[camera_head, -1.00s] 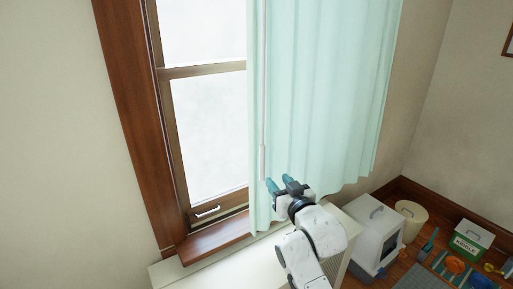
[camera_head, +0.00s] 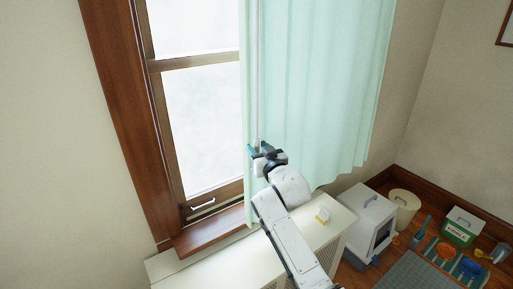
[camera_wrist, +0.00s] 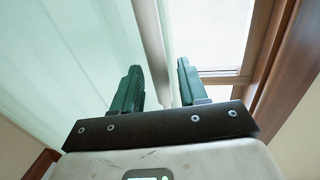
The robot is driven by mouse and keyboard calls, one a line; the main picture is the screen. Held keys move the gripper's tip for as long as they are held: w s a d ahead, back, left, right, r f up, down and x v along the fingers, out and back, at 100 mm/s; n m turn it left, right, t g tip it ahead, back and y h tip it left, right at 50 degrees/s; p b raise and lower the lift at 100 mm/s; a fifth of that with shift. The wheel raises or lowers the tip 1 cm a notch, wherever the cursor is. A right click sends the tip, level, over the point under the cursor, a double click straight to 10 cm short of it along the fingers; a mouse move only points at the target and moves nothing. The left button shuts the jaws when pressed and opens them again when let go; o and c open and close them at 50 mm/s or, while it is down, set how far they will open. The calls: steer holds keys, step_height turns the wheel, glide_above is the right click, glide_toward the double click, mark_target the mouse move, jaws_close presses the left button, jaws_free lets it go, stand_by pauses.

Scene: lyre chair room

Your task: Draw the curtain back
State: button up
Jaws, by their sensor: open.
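The mint-green curtain (camera_head: 320,90) hangs over the right part of the window (camera_head: 200,115), and the left part of the glass is bare. A thin pale wand (camera_head: 257,80) hangs down along the curtain's left edge. My gripper (camera_head: 256,150) is at the wand's lower part, in front of the curtain's left edge. In the wrist view, my gripper (camera_wrist: 157,85) has its two green fingers apart, with the wand (camera_wrist: 150,35) running down toward the gap between them. The curtain (camera_wrist: 70,60) fills the left of that view.
A white box (camera_head: 368,222), a round bin (camera_head: 404,205) and a green Kibble box (camera_head: 461,228) stand on the floor at right.

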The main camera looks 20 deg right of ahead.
steer(key=shift+w+a, duration=0.1)
steer(key=shift+w, duration=0.45)
jaws_close()
stand_by(0.4)
